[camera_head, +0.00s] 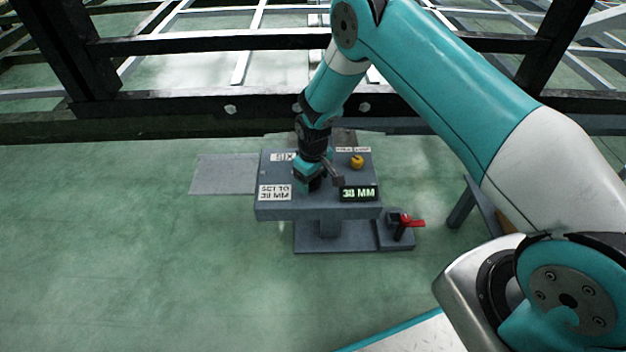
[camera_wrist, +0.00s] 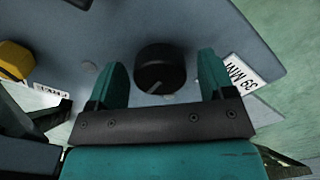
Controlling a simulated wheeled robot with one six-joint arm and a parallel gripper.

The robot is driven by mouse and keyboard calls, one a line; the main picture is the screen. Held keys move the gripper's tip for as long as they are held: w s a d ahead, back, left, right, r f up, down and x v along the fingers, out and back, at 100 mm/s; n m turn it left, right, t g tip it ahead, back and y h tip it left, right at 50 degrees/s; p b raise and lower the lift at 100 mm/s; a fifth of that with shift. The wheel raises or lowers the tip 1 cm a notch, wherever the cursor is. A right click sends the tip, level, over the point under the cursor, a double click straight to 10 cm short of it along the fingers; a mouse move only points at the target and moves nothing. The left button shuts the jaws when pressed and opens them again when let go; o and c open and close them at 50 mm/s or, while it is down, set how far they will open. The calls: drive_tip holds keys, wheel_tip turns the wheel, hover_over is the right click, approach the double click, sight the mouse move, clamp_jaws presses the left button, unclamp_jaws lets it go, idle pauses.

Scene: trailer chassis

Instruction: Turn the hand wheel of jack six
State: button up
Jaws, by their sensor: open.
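The jack marked SIX (camera_head: 318,212) stands on the green floor, with a grey sloped top panel. Its hand wheel is a round black knob (camera_wrist: 160,68) with a light pointer mark, seen on the panel in the wrist view. My gripper (camera_wrist: 163,80) is open, with one teal finger on each side of the knob and visible gaps between. In the head view my gripper (camera_head: 309,178) is low over the panel and hides the knob. A display (camera_head: 359,194) reads about 38 MM. A white label (camera_head: 275,192) says SET TO, with a number too small to read surely.
A yellow knob (camera_head: 357,161) sits on the panel's right rear and also shows in the wrist view (camera_wrist: 15,60). A red-handled lever (camera_head: 405,224) is at the jack's right foot. The dark chassis beam (camera_head: 200,106) runs behind.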

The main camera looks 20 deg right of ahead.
drive_tip(key=c, duration=0.9)
drive_tip(key=n+p, duration=0.2)
drive_tip(key=n, duration=0.1)
drive_tip(key=shift+r+n, duration=0.1)
drive_tip(key=shift+n, duration=0.3)
drive_tip(key=shift+n+p, duration=1.1)
drive_tip(key=shift+n, duration=1.4)
